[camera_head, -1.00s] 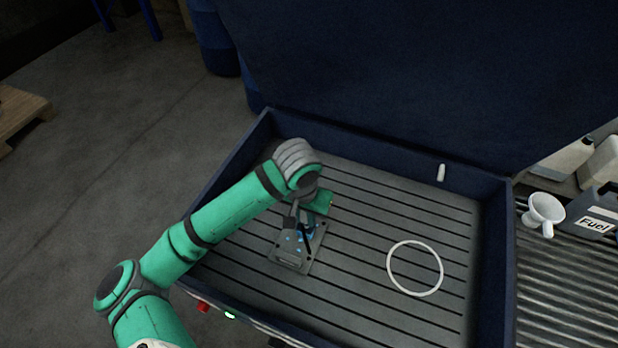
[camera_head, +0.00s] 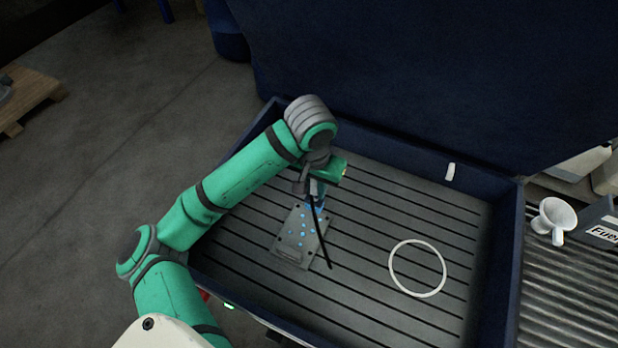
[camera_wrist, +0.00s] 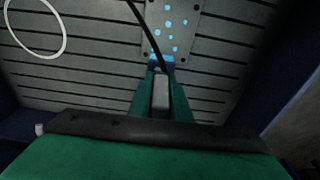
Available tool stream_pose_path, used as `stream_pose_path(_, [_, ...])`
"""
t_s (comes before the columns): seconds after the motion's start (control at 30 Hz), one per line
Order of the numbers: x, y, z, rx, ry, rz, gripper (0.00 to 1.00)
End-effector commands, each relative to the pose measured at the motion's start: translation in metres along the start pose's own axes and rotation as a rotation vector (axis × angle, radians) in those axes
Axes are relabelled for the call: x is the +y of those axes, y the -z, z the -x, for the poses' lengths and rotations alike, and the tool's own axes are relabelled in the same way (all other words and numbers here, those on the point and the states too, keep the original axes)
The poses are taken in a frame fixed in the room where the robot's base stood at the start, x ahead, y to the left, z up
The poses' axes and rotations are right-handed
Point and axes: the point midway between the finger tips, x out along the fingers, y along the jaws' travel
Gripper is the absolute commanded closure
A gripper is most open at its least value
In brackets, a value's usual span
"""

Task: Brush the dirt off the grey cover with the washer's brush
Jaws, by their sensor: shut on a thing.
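The grey cover (camera_head: 293,253) lies flat on the slatted floor of the washer tray, left of its middle, with several light-blue spots on its face. It also shows at the top of the wrist view (camera_wrist: 187,48). My gripper (camera_head: 316,186) is over the cover's far end. It is shut on the brush, whose blue head (camera_wrist: 160,63) shows just past the fingertips in the wrist view, by the cover's near edge there. I cannot tell whether the brush touches the cover. A black hose (camera_head: 321,240) runs from the brush across the cover.
The washer tray has raised dark-blue walls (camera_head: 507,250) and a tall raised lid (camera_head: 420,70) behind. A white ring (camera_head: 392,268) lies right of the cover. A small white piece (camera_head: 450,172) is at the back wall. A white funnel (camera_head: 555,217) stands outside, right.

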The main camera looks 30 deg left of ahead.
Motion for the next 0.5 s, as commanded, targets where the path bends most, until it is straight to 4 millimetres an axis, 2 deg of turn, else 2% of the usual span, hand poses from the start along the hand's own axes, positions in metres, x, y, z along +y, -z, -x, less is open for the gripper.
stream_pose_path(0.23, [0.001,0.004,0.022,0.002,0.001,-0.002,1.0])
stream_pose_path(0.5, [0.0,0.003,0.027,0.0,0.0,0.0,1.0])
